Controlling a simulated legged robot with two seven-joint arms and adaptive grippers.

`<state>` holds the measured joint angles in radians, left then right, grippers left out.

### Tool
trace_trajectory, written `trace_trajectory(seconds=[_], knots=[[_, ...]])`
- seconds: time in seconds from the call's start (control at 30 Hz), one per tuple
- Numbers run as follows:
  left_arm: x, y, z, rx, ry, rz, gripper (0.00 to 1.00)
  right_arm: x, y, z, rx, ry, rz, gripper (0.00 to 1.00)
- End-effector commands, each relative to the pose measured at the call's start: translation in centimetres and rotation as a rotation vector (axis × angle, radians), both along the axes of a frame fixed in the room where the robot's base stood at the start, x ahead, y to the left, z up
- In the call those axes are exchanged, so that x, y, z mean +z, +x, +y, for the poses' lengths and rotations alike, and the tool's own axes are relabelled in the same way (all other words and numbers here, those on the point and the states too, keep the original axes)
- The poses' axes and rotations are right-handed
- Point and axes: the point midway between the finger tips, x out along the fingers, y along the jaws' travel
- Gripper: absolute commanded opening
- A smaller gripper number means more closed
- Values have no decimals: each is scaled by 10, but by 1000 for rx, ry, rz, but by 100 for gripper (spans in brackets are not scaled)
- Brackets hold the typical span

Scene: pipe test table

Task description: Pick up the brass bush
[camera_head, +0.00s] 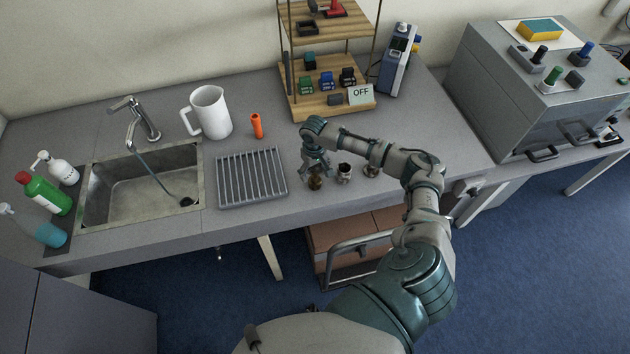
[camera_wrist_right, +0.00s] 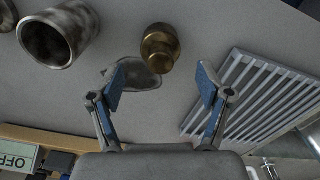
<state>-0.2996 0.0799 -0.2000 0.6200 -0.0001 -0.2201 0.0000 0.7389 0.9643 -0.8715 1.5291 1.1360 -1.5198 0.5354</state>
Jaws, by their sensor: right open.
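The brass bush (camera_head: 315,183) stands on the grey counter, to the right of the ribbed drain rack. In the right wrist view the brass bush (camera_wrist_right: 160,47) is a gold-coloured stepped cylinder, just beyond the fingertips and roughly between their lines. My right gripper (camera_head: 317,167) is above and beside the bush in the head view. Its fingers (camera_wrist_right: 160,88) are spread apart with nothing between them, and a gap shows between them and the bush. A dark shadow patch lies beside the bush. My left gripper is not in view.
A steel hollow bush (camera_head: 344,173) stands close to the right of the brass one, with another small metal part (camera_head: 371,171) further right. The drain rack (camera_head: 251,178) is at the left. A wooden shelf (camera_head: 335,103) with an OFF sign (camera_head: 361,94) stands behind.

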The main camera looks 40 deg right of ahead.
Motion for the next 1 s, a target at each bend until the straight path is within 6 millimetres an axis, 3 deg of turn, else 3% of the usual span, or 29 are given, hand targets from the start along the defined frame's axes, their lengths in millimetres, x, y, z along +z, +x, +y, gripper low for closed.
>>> trace_trajectory(seconds=[0.33, 0.63, 0.93, 1.0], knots=[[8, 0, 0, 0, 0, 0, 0, -46, -7, 1, 0, 0, 1, 78], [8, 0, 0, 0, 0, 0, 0, -51, -7, 1, 1, -1, 0, 75], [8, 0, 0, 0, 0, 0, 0, -51, -7, 1, 1, -1, 1, 0], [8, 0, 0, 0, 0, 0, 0, -51, -7, 1, 1, -1, 0, 0]])
